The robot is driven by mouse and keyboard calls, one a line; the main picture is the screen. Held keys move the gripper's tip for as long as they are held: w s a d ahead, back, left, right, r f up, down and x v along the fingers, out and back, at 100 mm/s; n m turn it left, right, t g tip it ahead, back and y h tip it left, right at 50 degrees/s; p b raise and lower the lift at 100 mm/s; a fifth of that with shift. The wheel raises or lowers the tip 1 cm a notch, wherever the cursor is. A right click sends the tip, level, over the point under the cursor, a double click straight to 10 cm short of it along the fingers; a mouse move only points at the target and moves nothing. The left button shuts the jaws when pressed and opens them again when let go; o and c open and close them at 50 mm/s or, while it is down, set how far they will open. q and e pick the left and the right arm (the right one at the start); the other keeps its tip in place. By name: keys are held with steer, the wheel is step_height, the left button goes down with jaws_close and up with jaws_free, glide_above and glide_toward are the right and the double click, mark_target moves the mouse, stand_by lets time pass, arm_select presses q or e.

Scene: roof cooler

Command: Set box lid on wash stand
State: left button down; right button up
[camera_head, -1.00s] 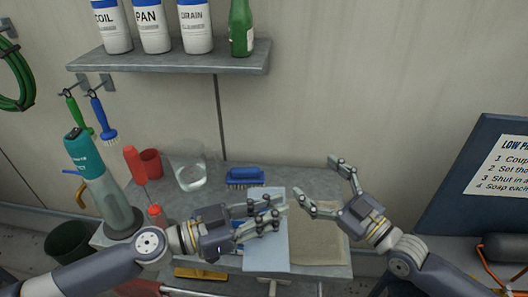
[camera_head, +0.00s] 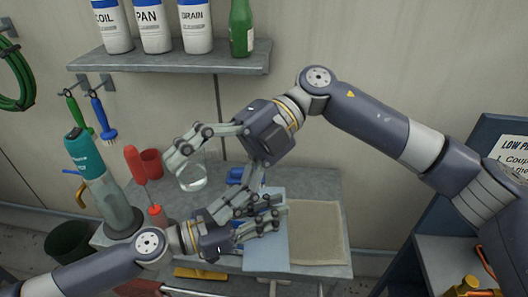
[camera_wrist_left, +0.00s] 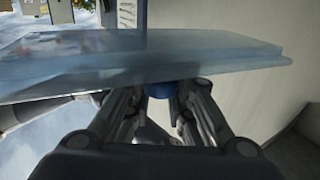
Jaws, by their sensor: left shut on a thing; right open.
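The box lid (camera_head: 265,258) is a flat light-blue panel over the front of the grey wash stand (camera_head: 318,185). My left gripper (camera_head: 272,220) comes in from the left and is shut on the lid. In the left wrist view the lid (camera_wrist_left: 140,62) spans the frame beyond the fingers, with a blue piece (camera_wrist_left: 160,90) between them. My right gripper (camera_head: 195,182) is open above the stand, one finger pointing left and the other down close to my left gripper. Whether the lid touches the stand is unclear.
A tan mat (camera_head: 318,232) lies right of the lid. A blue brush (camera_head: 234,175) is partly hidden behind my right gripper. A shelf (camera_head: 170,62) with bottles hangs above.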

steer(key=w+d+f+t+h, duration=0.1)
steer(key=w+f+t+h, duration=0.3)
steer(key=f, duration=0.1)
steer(key=m+t+h, duration=0.4)
steer(key=t+h, duration=0.2)
glide_toward(265, 195)
steer(key=f, duration=0.2)
steer(key=s+f, duration=0.1)
steer(key=f, duration=0.5)
steer(key=shift+s+f, duration=0.15)
steer(key=shift+s, duration=0.05)
steer(key=shift+c, duration=0.4)
steer(key=shift+a, duration=0.1)
steer(key=c, duration=0.7)
arm_select(q)
steer(key=c, duration=1.3)
jaws_free()
